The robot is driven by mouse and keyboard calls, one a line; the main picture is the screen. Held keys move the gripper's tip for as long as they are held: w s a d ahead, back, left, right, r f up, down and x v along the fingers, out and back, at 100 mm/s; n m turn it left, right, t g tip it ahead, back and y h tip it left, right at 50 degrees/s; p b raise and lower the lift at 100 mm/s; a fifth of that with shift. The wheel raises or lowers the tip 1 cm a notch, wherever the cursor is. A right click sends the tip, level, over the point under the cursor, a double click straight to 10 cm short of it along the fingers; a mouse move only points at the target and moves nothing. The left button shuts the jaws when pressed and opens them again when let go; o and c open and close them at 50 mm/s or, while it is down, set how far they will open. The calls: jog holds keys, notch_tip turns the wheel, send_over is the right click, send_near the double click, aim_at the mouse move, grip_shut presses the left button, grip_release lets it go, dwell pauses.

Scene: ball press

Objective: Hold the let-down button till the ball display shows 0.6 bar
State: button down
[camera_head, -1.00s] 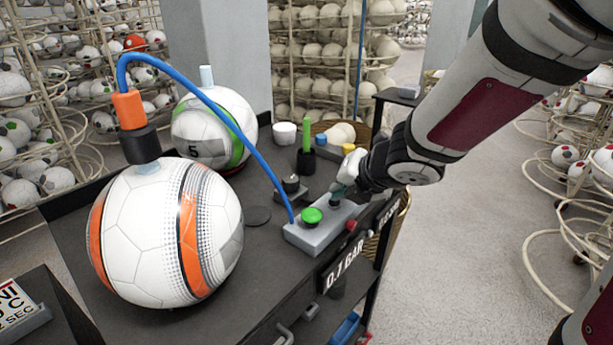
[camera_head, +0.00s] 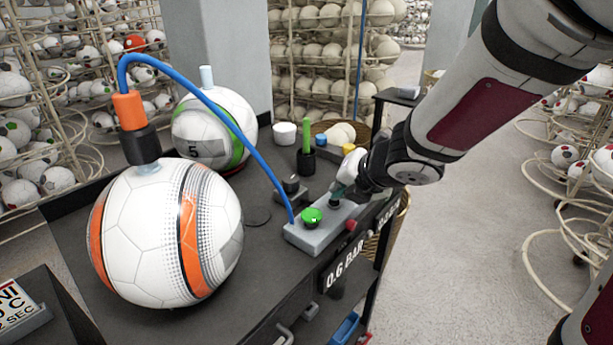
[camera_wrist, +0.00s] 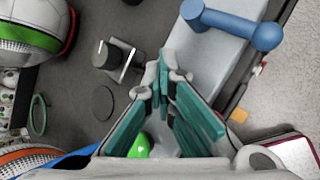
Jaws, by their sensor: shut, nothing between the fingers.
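The ball display (camera_head: 347,268) on the cart's front edge reads 0.6 BAR. The white ball with orange and black bands (camera_head: 165,235) sits on the cart, with an orange and black coupling (camera_head: 132,125) and blue hose (camera_head: 215,100) on top. The hose runs to a grey control box (camera_head: 310,237) with a green button (camera_head: 312,216), which also shows in the wrist view (camera_wrist: 139,147). My gripper (camera_head: 337,197) is shut and empty, its tips low over the far part of the box, behind the green button. In the wrist view its teal fingers (camera_wrist: 163,80) converge. What lies under the tips is hidden; contact is unclear.
A dark block with a knob (camera_head: 291,187) stands left of the box. A second ball with a green band (camera_head: 214,130) sits behind. A black holder with a green stick (camera_head: 306,150) stands farther back.

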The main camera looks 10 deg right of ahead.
jog(key=shift+r+p, duration=0.75)
jog(key=shift+r, duration=0.1)
jog(key=shift+r, duration=0.1)
notch_tip(320, 180, up, 5)
jog(key=p, duration=0.5)
dwell(0.3)
